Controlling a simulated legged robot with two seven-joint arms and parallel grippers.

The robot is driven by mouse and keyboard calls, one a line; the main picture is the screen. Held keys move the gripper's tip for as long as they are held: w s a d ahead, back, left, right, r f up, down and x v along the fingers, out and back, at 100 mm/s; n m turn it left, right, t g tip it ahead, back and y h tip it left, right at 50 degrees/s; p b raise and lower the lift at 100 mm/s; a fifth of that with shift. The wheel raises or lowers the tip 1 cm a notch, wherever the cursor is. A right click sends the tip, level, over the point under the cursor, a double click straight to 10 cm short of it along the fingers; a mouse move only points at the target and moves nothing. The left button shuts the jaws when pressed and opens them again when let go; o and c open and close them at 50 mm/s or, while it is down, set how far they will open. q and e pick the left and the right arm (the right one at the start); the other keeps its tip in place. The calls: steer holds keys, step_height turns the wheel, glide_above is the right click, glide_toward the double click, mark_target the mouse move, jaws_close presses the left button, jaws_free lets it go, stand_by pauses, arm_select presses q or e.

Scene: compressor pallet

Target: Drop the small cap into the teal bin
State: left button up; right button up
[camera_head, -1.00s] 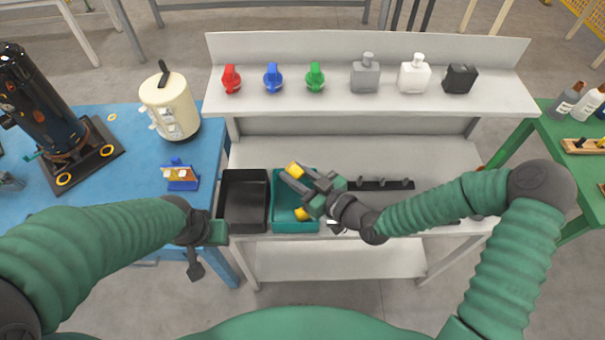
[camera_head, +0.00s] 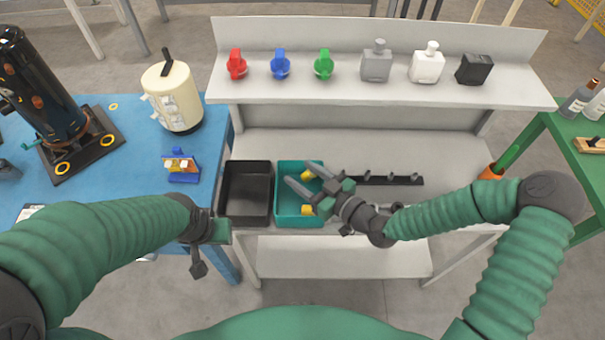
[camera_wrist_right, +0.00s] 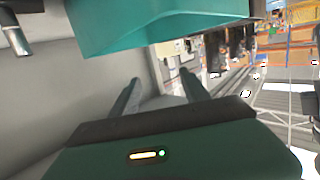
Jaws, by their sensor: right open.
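The teal bin (camera_head: 284,222) stands on the white bench's front edge. It also fills the top of the right wrist view (camera_wrist_right: 150,30). Two small yellow pieces lie within the bin's outline, one near the back (camera_head: 307,174) and one near the front (camera_head: 307,210); the back one looks like the small cap, partly hidden by my gripper. My right gripper (camera_head: 297,172) is above the bin with its fingers apart. The right wrist view shows nothing between the fingers (camera_wrist_right: 158,90). My left gripper (camera_head: 198,258) hangs left of the bins, its jaws unclear.
A black bin (camera_head: 224,195) stands directly left of the teal one. A dark rack strip (camera_head: 385,180) lies right of it. A shelf (camera_head: 370,93) behind holds coloured knobs and bottles. A blue table (camera_head: 205,130) is at left, a green table (camera_head: 565,150) at right.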

arm_select(q)
steer(key=r+p, duration=0.2)
steer(key=d+r+p, duration=0.1)
steer(key=r+p, duration=0.2)
steer(key=shift+d+r, duration=0.2)
steer(key=shift+r, duration=0.1)
arm_select(e)
steer(key=v, duration=1.7)
steer(key=shift+d+f, duration=0.2)
arm_select(q)
steer(key=shift+a, duration=0.25)
arm_select(e)
steer(key=shift+w+a, duration=0.15)
steer(key=shift+a, duration=0.1)
